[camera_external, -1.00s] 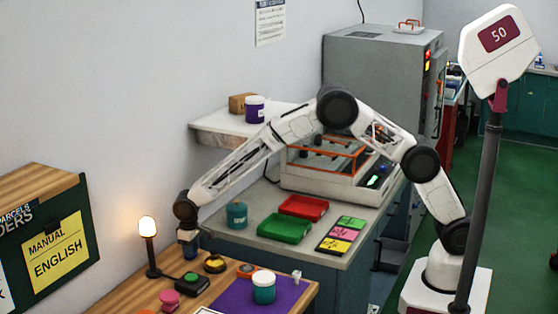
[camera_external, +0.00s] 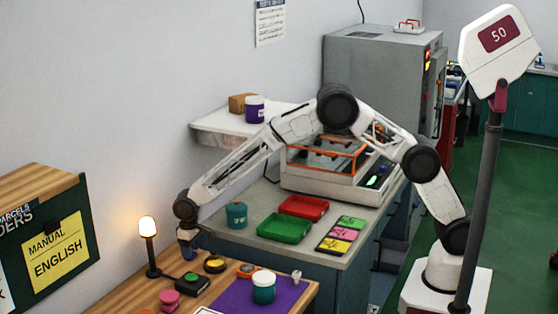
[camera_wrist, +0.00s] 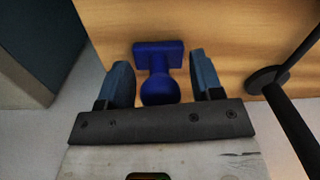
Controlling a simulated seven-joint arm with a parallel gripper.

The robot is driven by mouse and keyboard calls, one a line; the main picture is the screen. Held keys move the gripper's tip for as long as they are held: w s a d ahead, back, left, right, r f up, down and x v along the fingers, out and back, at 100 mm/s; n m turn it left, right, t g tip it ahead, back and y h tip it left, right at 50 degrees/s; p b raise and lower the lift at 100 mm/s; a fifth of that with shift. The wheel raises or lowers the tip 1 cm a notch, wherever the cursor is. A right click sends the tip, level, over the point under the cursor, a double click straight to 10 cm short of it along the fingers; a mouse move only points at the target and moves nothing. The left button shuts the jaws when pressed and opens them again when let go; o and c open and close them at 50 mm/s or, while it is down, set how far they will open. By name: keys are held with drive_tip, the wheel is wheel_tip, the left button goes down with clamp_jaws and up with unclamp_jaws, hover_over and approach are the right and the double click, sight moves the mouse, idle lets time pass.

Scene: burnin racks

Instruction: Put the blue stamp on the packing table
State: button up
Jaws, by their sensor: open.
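The blue stamp (camera_wrist: 159,68) shows in the wrist view on a wooden surface, with its round knob towards me and its rectangular base beyond. My gripper (camera_wrist: 163,76) is open, with one finger on each side of the stamp and a gap to both. In the outside view my gripper (camera_external: 188,247) is low at the back edge of the wooden packing table (camera_external: 136,296). The stamp is hard to make out there, as my gripper covers it.
A lit lamp (camera_external: 148,242) stands just left of my gripper. A black box with a green button (camera_external: 191,283), a yellow-topped round thing (camera_external: 215,264) and a teal jar (camera_external: 263,288) on a purple mat (camera_external: 236,300) are nearby. A grey bench (camera_external: 268,249) stands behind.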

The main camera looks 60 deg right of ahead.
drive_tip(key=r, duration=1.1)
drive_tip(key=shift+d+r, duration=0.25)
drive_tip(key=shift+r, duration=0.15)
drive_tip(key=s+d+r+n+t, duration=0.1)
drive_tip(key=s+d+r, duration=0.5)
drive_tip(key=s+r, duration=0.15)
drive_tip(key=s+d+r+n+t, duration=0.1)
drive_tip(key=s+d+r, duration=0.5)
drive_tip(key=r, duration=0.3)
drive_tip(key=s+d+r+t, duration=0.1)
drive_tip(key=s+d+r, duration=0.35)
drive_tip(key=s, duration=0.35)
drive_tip(key=s+d+r, duration=0.4)
drive_tip(key=s+d, duration=0.1)
drive_tip(key=s, duration=0.2)
drive_tip(key=s+d+f+m, duration=0.1)
drive_tip(key=s+d+f, duration=0.1)
drive_tip(key=s+d, duration=0.4)
drive_tip(key=s+d+f+m, duration=0.1)
drive_tip(key=s+d+f, duration=0.2)
drive_tip(key=s+d, duration=0.4)
drive_tip(key=s+d+f+m, duration=0.2)
drive_tip(key=s+d, duration=0.5)
drive_tip(key=s, duration=1.1)
drive_tip(key=shift+s+d+f+h, duration=0.15)
drive_tip(key=shift+d+f+h, duration=0.05)
drive_tip(key=shift+d+h, duration=0.1)
